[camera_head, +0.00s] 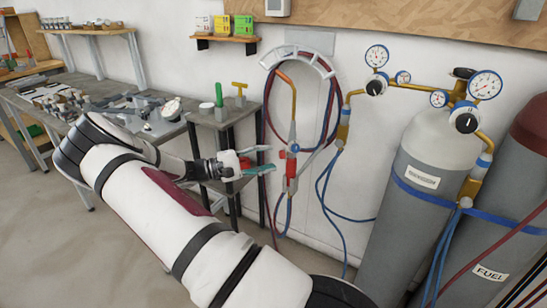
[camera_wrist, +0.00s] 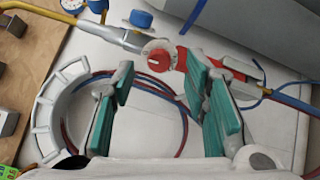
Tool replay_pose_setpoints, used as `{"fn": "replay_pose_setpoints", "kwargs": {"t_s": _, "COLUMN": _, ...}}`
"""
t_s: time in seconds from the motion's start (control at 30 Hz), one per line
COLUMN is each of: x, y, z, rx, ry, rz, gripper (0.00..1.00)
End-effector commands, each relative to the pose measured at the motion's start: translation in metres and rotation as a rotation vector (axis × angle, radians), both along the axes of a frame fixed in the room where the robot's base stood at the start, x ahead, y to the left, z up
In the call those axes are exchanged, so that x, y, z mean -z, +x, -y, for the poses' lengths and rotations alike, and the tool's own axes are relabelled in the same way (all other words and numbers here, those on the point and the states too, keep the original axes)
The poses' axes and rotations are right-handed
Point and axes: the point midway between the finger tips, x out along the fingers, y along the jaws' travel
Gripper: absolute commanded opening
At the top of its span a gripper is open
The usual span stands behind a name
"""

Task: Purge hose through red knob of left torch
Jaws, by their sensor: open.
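A single torch (camera_head: 292,130) hangs upright on the white wall, with a copper tube at its top and a red section (camera_head: 291,176) low on its body. It has a blue knob (camera_head: 295,148) and a red knob (camera_head: 282,155). In the wrist view, the torch body (camera_wrist: 108,34) crosses the top, and its red knob (camera_wrist: 158,61) faces the camera. My gripper (camera_head: 263,159) is open and empty, just left of the knobs. In the wrist view, the teal-padded fingers of my gripper (camera_wrist: 165,92) are spread, with the red knob beyond and between them.
A coiled hose hangs on a grey holder (camera_head: 297,60) behind the torch. Grey gas cylinders (camera_head: 425,160) with gauges stand at right. A small stand (camera_head: 222,115) is just left of the torch, and a cluttered workbench (camera_head: 170,130) extends farther left. Blue hoses hang below.

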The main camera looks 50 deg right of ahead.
Motion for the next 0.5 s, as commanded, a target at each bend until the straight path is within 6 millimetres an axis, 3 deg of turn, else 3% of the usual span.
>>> {"fn": "replay_pose_setpoints", "kwargs": {"t_s": 0.3, "x": 0.004, "y": 0.041, "z": -0.050, "rx": -0.003, "ry": 0.000, "rz": 0.002, "gripper": 0.41}}
{"fn": "replay_pose_setpoints", "kwargs": {"t_s": 0.5, "x": 0.005, "y": 0.054, "z": -0.066, "rx": -0.001, "ry": 0.000, "rz": 0.001, "gripper": 0.41}}
